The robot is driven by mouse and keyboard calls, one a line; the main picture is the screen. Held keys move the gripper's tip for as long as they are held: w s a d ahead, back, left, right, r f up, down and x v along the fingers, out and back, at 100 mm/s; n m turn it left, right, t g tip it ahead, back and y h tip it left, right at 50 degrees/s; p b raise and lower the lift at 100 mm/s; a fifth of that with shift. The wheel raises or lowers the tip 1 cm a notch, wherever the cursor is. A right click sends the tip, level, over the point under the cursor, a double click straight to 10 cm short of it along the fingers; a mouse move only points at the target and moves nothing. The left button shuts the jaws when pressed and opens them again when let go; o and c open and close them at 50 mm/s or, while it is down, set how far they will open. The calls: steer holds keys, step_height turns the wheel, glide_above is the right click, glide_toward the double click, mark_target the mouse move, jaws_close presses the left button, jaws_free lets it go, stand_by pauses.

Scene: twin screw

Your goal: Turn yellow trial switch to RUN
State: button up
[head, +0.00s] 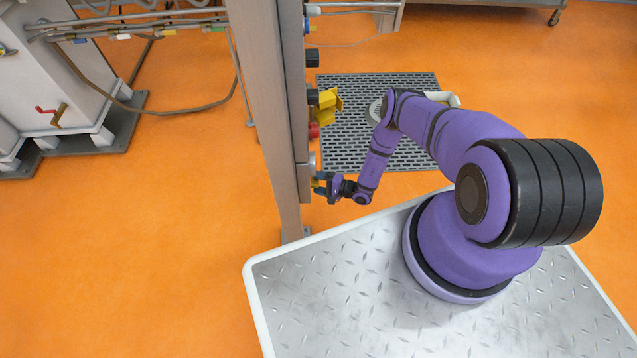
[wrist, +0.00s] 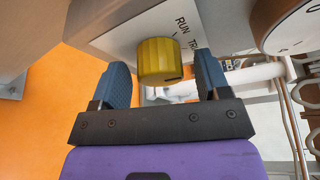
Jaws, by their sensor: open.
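The yellow trial switch (wrist: 158,60) is a ribbed yellow knob on a light panel (wrist: 130,38) in the wrist view. The panel carries the label RUN (wrist: 182,24) and a second label beginning TR, partly hidden by a finger. A dark mark shows at the knob's lower right edge. My gripper (wrist: 161,82) is open, with one blue finger on each side of the knob. Gaps show between the knob and both fingers. In the head view my gripper (head: 323,184) is at the lower part of the upright panel; the switch there is mostly hidden by it.
A tall grey post (head: 268,90) carries the controls on its right side. Above my gripper are a red knob (head: 314,130) and a yellow guarded part (head: 329,103). A round gauge-like thing (wrist: 290,25) is at right in the wrist view. Orange floor lies open around the post.

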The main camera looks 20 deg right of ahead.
steer(key=v, duration=1)
steer(key=shift+s+d, duration=0.2)
steer(key=shift+s, duration=0.05)
steer(key=w+d+r+m+g, duration=0.25)
steer(key=w+m+g, duration=0.4)
steer(key=m, duration=0.65)
steer(key=a+f+g, duration=0.1)
steer(key=a+f, duration=0.3)
steer(key=a, duration=0.6)
steer(key=shift+w+y, duration=0.2)
steer(key=shift+y, duration=0.1)
steer(key=shift+a, duration=0.15)
steer(key=shift+r, duration=0.1)
steer(key=c, duration=0.9)
